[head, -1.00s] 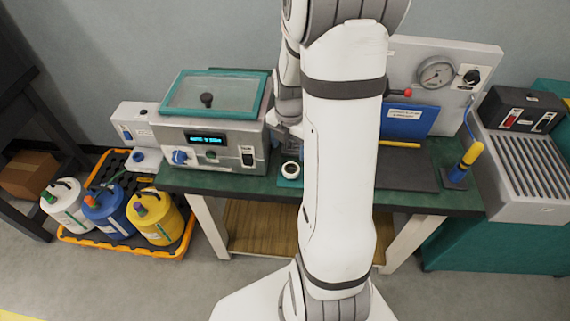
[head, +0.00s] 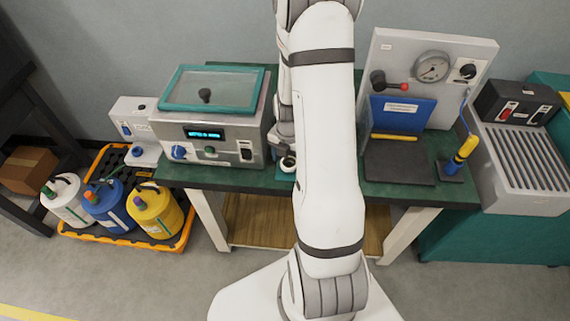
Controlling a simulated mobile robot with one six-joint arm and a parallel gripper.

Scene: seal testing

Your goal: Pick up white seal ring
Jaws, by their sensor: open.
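The white seal ring (head: 288,165) lies on a small teal mat (head: 286,177) on the green bench top. It looks like a small white ring with a dark centre. My gripper (head: 286,154) is open, right above and behind the ring, and covers its far edge. Whether the fingers touch the ring cannot be told from this view. My white arm hides the bench just right of the ring.
A grey machine with a teal-framed lid (head: 213,90) stands close left of the ring. Right of my arm are a blue panel (head: 402,116), a dark plate (head: 398,160) and a yellow-and-blue tool (head: 461,157). Several jugs (head: 153,212) stand in a floor tray at left.

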